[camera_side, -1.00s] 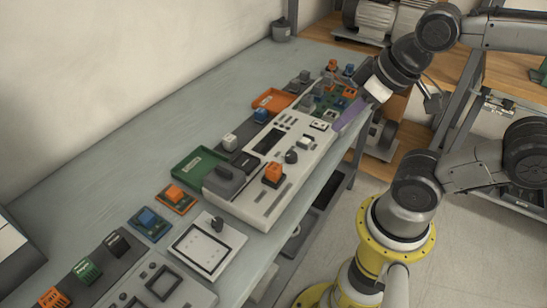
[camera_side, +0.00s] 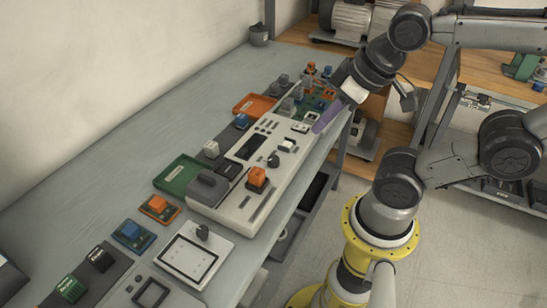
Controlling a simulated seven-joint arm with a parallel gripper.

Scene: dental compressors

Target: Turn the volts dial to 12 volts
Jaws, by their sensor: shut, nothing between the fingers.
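A long white instrument panel (camera_side: 232,213) lies on the bench with black knobs, switches and a dark display. A round black dial (camera_side: 273,160) sits near its middle right. A second black knob (camera_side: 202,232) stands on a separate white plate (camera_side: 185,262) nearer the camera. No label or pointer can be read, so I cannot tell which is the volts dial or its setting. My gripper (camera_side: 317,130), with purple fingers, is shut and empty. It appears over the far right edge of the panel, up and right of the round dial. I cannot tell whether it touches anything.
An orange block-shaped control (camera_side: 257,177) stands on the panel near the round dial. A green tray (camera_side: 178,175) and an orange tray (camera_side: 252,104) lie left of it. Small coloured modules crowd the far end. The bench's left side (camera_side: 120,155) is clear.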

